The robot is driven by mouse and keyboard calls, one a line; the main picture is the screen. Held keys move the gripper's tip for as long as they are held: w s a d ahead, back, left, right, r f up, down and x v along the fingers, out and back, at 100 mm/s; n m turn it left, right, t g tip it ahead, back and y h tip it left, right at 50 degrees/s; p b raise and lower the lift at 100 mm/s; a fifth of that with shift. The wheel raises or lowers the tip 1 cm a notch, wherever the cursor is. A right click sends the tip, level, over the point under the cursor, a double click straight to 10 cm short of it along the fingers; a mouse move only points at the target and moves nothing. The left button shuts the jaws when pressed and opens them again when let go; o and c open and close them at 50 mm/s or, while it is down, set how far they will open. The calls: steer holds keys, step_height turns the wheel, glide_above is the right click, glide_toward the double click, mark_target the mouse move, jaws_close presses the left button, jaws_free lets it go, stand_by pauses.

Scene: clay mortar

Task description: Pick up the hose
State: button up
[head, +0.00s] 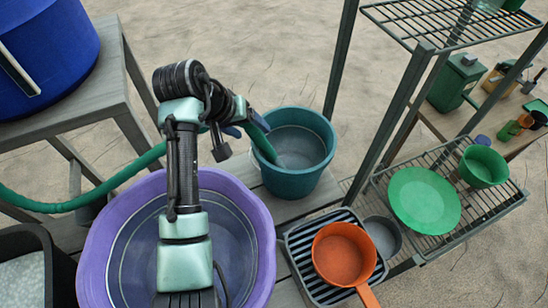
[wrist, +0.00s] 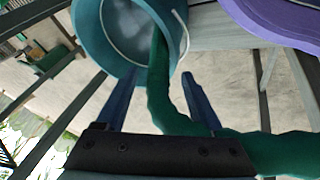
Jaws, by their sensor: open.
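The green hose (head: 100,188) comes in from the left edge, passes behind my arm and ends inside the teal bucket (head: 318,172). In the wrist view the hose (wrist: 158,80) runs from the bucket (wrist: 90,30) down between my two blue fingers in the picture, then bends right past the right finger. My gripper (wrist: 162,75) is open. I cannot tell from this view how deep the hose lies between the fingers. In the head view my gripper (head: 244,126) is beside the hose at the bucket's left rim, partly hidden by my wrist.
A large purple tub (head: 255,215) stands below my arm. An orange pan (head: 342,250) lies on a striped tray right of it. A metal rack (head: 510,192) with green dishes stands at right. A blue tub (head: 60,50) sits on a bench at upper left.

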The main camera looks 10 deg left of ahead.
steer(key=shift+x, duration=1.85)
steer(key=shift+w+r, duration=0.1)
steer(key=shift+w, duration=0.1)
jaws_close()
